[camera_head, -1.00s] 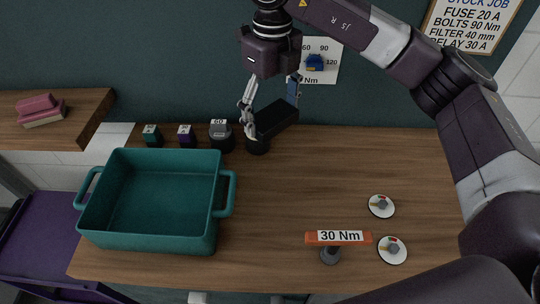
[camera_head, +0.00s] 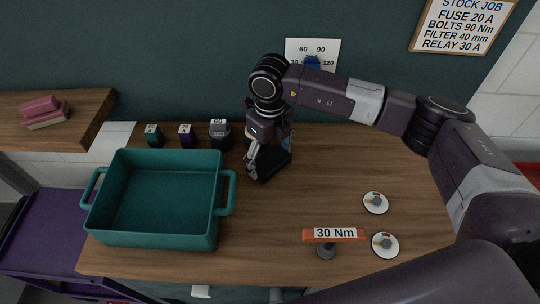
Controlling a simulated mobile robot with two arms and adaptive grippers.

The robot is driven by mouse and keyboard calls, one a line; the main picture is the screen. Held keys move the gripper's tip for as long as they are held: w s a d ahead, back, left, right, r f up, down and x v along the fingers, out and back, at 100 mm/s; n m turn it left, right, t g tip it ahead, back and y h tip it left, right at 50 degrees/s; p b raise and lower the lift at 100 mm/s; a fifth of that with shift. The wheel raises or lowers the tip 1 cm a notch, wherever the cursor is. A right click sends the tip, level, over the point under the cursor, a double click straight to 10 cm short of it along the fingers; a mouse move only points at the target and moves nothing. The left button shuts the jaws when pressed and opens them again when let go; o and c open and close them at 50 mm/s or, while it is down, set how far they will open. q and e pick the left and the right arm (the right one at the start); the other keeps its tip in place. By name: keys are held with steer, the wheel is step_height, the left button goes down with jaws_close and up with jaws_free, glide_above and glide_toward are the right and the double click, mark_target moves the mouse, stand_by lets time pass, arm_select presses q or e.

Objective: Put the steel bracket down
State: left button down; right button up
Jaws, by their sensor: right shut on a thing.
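My right gripper (camera_head: 266,153) is low over the wooden bench top, to the right of the teal bin. It is shut on a dark, blocky piece that I take to be the steel bracket (camera_head: 275,163). The bracket is partly hidden by the fingers and looks tilted. It is at or just above the bench; I cannot tell whether it touches. My left gripper is not in view.
The teal bin (camera_head: 226,192) stands empty at left. Small labelled blocks (camera_head: 186,136) and a dark "60" piece (camera_head: 220,134) stand behind it. An orange "30 Nm" piece (camera_head: 334,234) and two white discs (camera_head: 375,202) are at front right. The bench centre (camera_head: 310,190) is clear.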

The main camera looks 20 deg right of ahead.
mark_target(270, 159)
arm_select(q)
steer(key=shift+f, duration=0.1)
arm_select(e)
steer(key=o, duration=1.4)
steer(key=shift+f, duration=0.15)
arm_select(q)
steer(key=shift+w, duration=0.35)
arm_select(e)
steer(key=o, duration=0.4)
steer(key=shift+r, duration=0.5)
arm_select(q)
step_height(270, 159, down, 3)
steer(key=b, duration=0.3)
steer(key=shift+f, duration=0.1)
arm_select(e)
step_height(270, 159, up, 11)
steer(key=shift+r, duration=0.2)
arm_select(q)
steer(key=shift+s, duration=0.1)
